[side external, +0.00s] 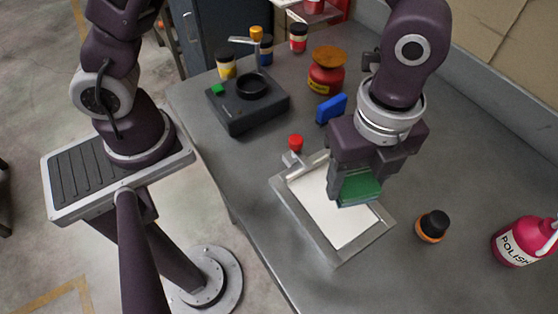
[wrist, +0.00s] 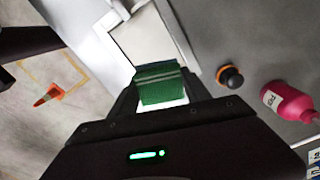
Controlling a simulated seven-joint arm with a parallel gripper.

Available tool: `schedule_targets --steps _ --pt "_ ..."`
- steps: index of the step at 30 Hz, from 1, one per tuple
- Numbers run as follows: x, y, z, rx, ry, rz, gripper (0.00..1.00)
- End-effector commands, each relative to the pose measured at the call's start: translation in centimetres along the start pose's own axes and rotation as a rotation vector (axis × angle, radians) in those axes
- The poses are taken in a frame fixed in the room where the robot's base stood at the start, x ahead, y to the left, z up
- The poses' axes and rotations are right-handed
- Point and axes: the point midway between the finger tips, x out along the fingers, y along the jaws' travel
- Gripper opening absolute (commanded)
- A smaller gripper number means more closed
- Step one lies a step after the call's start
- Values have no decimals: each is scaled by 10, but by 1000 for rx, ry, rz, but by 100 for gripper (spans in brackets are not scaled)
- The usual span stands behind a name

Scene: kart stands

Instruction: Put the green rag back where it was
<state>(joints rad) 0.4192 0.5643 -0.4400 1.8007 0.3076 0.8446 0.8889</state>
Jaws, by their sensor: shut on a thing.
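The green rag (side external: 359,189) is held in my gripper (side external: 354,190), which is shut on it above a grey-framed tray with a white inside (side external: 332,247). In the wrist view the folded green rag (wrist: 160,85), with pale stripes, sits between the fingers of my gripper (wrist: 160,98). The white panel of the tray (wrist: 148,42) shows beyond it. The rag appears to be above the tray, not touching it, though the exact height is hard to tell.
A red-knobbed lever (side external: 295,143) stands at the tray's back edge. A black device (side external: 250,103), a blue block (side external: 331,108) and a red jar (side external: 326,75) stand behind. An orange bottle with a black cap (side external: 432,226) and a pink polish bottle (side external: 522,241) stand right. Bench between is clear.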

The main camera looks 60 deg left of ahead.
Motion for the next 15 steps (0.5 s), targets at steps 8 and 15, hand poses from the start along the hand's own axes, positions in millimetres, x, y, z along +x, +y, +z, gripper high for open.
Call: schedule_targets --steps 8,15 --pt "-10 42 104 191 -3 0 18" --pt "-8 102 162 386 -2 -1 18"
